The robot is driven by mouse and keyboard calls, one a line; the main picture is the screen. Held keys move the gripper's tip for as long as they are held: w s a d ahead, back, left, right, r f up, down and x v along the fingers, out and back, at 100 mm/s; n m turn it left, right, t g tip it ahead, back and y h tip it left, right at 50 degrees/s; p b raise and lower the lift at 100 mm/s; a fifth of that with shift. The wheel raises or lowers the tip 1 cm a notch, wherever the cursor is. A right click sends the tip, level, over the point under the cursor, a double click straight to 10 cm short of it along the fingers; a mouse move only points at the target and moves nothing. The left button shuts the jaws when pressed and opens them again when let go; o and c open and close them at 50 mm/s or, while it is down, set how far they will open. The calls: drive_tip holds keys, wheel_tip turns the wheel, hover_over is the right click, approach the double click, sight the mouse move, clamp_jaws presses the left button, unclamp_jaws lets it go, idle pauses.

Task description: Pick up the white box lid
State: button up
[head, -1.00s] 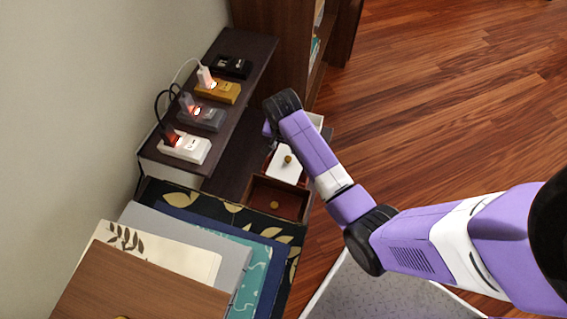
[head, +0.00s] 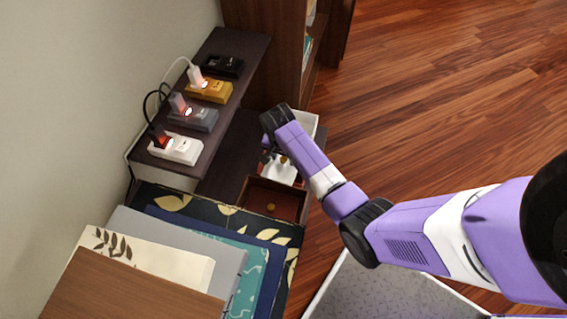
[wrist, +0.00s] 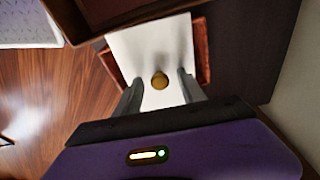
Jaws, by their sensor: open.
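The white box lid (wrist: 150,48) has a round brass-coloured knob (wrist: 160,80) at its middle. It lies on a reddish-brown box (wrist: 202,48), whose sides show past the lid's edges in the wrist view. In the head view the lid (head: 281,171) is partly hidden by my arm. My gripper (wrist: 157,80) is open above the lid, one finger on each side of the knob. The fingers' shadows fall on the lid. I cannot tell whether the fingertips touch it.
An open brown box (head: 272,203) with a knob-like round thing inside stands close in front. A white box or tray (head: 305,122) is behind. Several power strips (head: 176,148) lie on the dark shelf (head: 225,100) to the left. Stacked books or folders (head: 160,245) fill the front left.

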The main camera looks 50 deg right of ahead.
clamp_jaws()
drive_tip(key=shift+r, duration=0.15)
